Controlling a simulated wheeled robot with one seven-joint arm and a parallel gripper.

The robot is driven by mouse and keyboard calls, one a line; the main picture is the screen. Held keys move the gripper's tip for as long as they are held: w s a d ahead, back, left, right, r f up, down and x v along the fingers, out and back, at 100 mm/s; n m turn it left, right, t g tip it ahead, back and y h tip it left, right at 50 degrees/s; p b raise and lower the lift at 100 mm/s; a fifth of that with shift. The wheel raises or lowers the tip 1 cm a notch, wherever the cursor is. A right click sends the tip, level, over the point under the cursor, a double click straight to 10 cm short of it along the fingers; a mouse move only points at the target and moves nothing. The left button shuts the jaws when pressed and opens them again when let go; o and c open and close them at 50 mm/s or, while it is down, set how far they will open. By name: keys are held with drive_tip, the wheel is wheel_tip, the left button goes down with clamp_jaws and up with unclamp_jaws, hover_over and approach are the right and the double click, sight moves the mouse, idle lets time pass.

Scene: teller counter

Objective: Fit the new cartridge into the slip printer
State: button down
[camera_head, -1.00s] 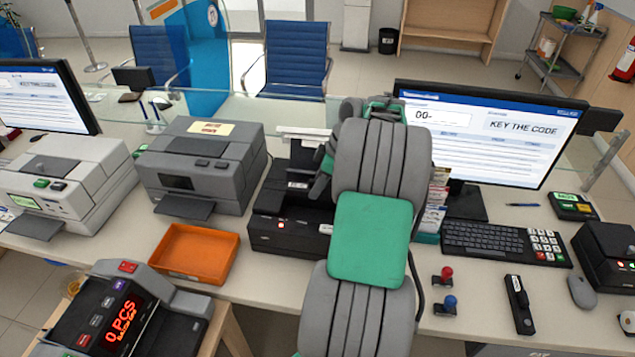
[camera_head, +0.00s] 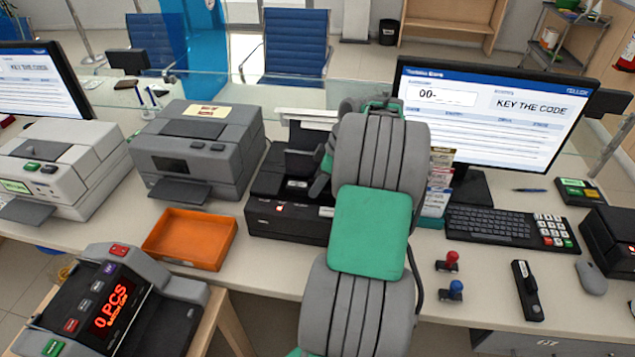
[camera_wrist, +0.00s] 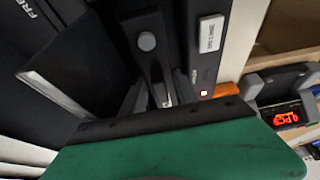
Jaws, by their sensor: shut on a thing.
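The slip printer (camera_head: 283,222) is a black box with its lid raised, at the middle of the counter, partly hidden behind my arm. In the wrist view its dark casing (camera_wrist: 207,68) shows a white label and a small lit lamp. My gripper (camera_wrist: 152,98) is low over the printer's open inside, its fingers close together on a dark piece, apparently the new cartridge (camera_wrist: 147,42), with a round grey knob. Most of this piece is dark against the printer, and I cannot tell whether it is seated. In the head view my arm hides the fingertips and the cartridge.
An orange tray (camera_head: 190,262) lies left of the printer, with a grey printer (camera_head: 200,150) behind it. A note counter (camera_head: 115,300) stands front left. A leaflet stand (camera_head: 437,185), monitor (camera_head: 495,120), keyboard (camera_head: 510,230) and two stamps (camera_head: 450,275) are to the right.

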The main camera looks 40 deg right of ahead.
drive_tip(key=c, duration=0.9)
unclamp_jaws()
drive_tip(key=shift+o, duration=0.2)
drive_tip(key=shift+r, duration=0.1)
drive_tip(key=shift+w+d+r+p, duration=0.1)
drive_tip(key=shift+r+p, duration=1.1)
drive_tip(key=shift+r, duration=0.35)
drive_tip(key=shift+r+p, duration=2.3)
drive_tip(key=shift+r, duration=0.65)
drive_tip(key=shift+f, duration=0.1)
